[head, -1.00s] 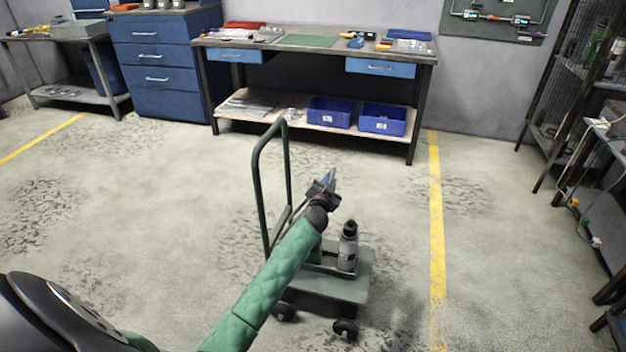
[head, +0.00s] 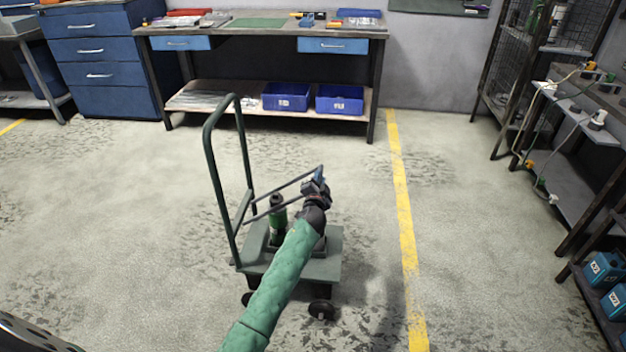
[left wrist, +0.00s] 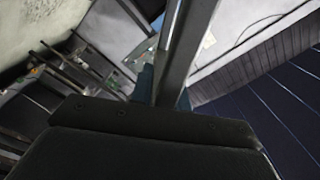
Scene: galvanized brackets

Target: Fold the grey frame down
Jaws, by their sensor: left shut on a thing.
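The grey frame (head: 288,184) is a thin bar loop above the cart's deck. It slants up to the right from near the green upright handle (head: 214,165). My left gripper (head: 318,177) is shut on its raised right end. In the left wrist view a grey bar of the frame (left wrist: 181,55) runs up from between my jaws. The dark green cart (head: 260,258) stands on the floor with a green bottle (head: 278,215) on it, below the frame. My left arm hides part of the deck. My right gripper is out of view.
A workbench (head: 262,32) with blue bins (head: 287,97) on its lower shelf stands behind the cart. Blue drawers (head: 98,60) are at the back left. Shelving and a bench with cables (head: 585,140) line the right. The floor around the cart is clear.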

